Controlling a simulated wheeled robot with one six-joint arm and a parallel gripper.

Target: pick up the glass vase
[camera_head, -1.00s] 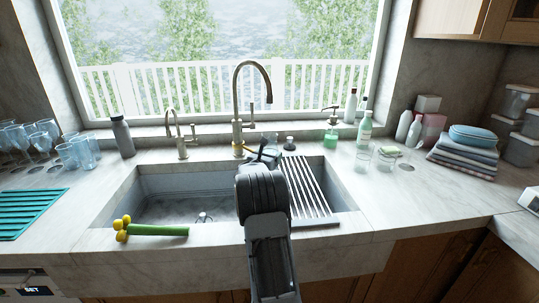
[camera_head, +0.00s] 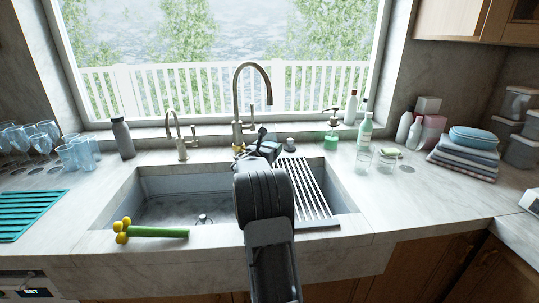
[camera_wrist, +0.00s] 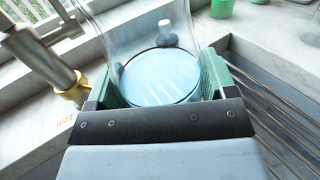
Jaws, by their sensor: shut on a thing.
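The clear glass vase (camera_wrist: 150,50) stands between the green fingers of my gripper (camera_wrist: 160,84) in the wrist view. Its round base looks pale blue, and its top runs out of the frame. The fingers are shut on its lower part, one on each side. In the head view my gripper (camera_head: 266,147) is beside the tall faucet, above the back of the sink. I cannot make out the vase there; my arm and gripper hide that spot.
The tall faucet (camera_head: 238,105) stands close to the left of my gripper; its metal body (camera_wrist: 42,58) also shows in the wrist view. A drying rack (camera_head: 309,190) covers the sink's right side. A green soap bottle (camera_head: 331,135) stands to the right. Glasses (camera_head: 75,153) stand far left.

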